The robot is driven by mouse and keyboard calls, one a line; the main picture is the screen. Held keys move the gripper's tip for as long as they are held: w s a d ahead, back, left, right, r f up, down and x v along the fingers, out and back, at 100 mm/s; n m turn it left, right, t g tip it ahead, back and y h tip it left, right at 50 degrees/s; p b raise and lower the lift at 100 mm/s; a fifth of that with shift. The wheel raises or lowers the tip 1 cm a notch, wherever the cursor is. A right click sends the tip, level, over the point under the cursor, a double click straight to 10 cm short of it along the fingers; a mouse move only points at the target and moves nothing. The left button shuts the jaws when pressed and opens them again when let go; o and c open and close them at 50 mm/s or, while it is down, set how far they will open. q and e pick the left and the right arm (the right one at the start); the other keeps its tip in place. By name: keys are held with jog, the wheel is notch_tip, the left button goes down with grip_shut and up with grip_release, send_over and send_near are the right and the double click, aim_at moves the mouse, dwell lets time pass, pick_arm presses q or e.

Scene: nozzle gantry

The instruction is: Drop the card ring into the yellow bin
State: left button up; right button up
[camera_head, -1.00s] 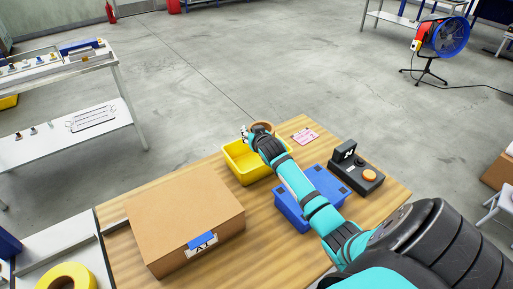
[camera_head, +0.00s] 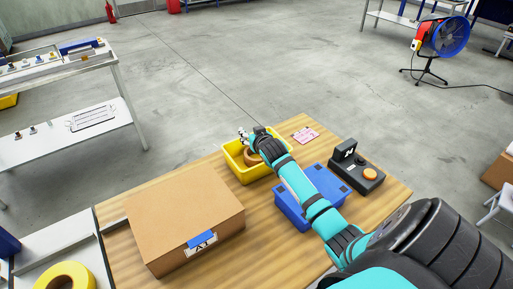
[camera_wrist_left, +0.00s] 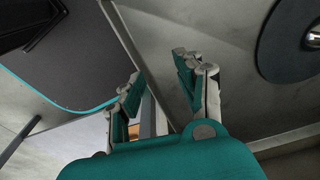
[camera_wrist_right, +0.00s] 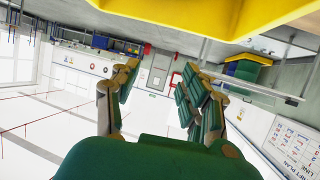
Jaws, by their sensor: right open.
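The yellow bin (camera_head: 231,162) stands near the far edge of the wooden table; its yellow wall (camera_wrist_right: 200,14) also fills the top of the right wrist view. The brown card ring (camera_head: 251,159) shows inside the bin, partly hidden by my right arm. My right gripper (camera_head: 244,135) is over the bin's far side, apart from the ring. In the right wrist view its fingers (camera_wrist_right: 158,80) are spread with nothing between them. My left gripper (camera_wrist_left: 156,75) shows only in the left wrist view, open and empty.
A cardboard box (camera_head: 180,210) fills the table's left part. A blue bin (camera_head: 290,211) lies under my right arm. A black device with an orange button (camera_head: 370,174) and a pink card (camera_head: 305,135) are to the right. A yellow roll (camera_head: 65,270) is at lower left.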

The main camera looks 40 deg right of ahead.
pick_arm(q)
jog(key=shift+d, duration=0.1)
pick_arm(e)
jog(key=v, duration=1.1)
